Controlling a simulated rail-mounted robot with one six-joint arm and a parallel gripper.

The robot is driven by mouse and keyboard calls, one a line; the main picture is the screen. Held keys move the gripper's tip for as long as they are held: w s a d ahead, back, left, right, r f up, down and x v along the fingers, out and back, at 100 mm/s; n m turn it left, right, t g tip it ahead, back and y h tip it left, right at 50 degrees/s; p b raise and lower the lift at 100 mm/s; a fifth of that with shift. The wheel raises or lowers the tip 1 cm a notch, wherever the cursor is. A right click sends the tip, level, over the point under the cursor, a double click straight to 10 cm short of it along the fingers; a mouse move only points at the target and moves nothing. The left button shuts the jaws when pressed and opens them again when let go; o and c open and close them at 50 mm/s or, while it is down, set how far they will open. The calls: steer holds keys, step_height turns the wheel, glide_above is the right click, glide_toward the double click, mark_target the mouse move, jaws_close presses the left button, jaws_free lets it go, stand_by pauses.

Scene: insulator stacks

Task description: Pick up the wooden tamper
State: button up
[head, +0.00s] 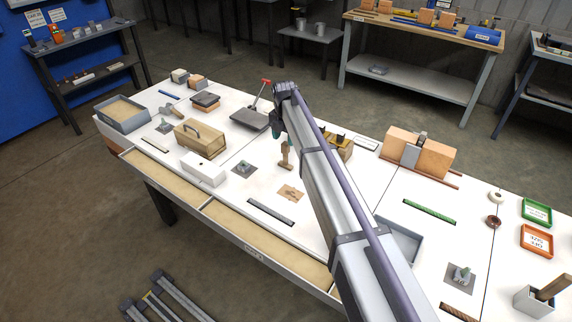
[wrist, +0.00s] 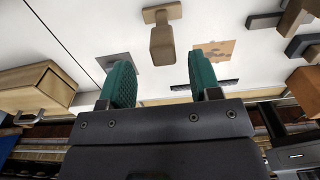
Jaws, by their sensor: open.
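The wooden tamper (head: 285,155) stands on the white table near its middle, a light-brown block with a wider end. In the wrist view the tamper (wrist: 162,42) shows beyond the fingertips, roughly centred between them and apart from both. My gripper (wrist: 160,75) is open and empty, with two green ribbed fingers spread. In the head view my arm comes over the table from the lower right, and only a little green of my gripper (head: 277,131) shows near the arm's end, above and left of the tamper.
A wooden box with a handle (head: 200,138) and a white block (head: 204,168) stand left of the tamper. Bare table surrounds the tamper.

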mark_target(286, 143)
steer(key=shift+f, duration=0.25)
step_height(286, 143, down, 5)
steer(key=b, duration=0.5)
steer(key=shift+d+f, duration=0.15)
steer(key=shift+s+r, duration=0.1)
steer(key=shift+r, duration=0.1)
steer(key=c, duration=1)
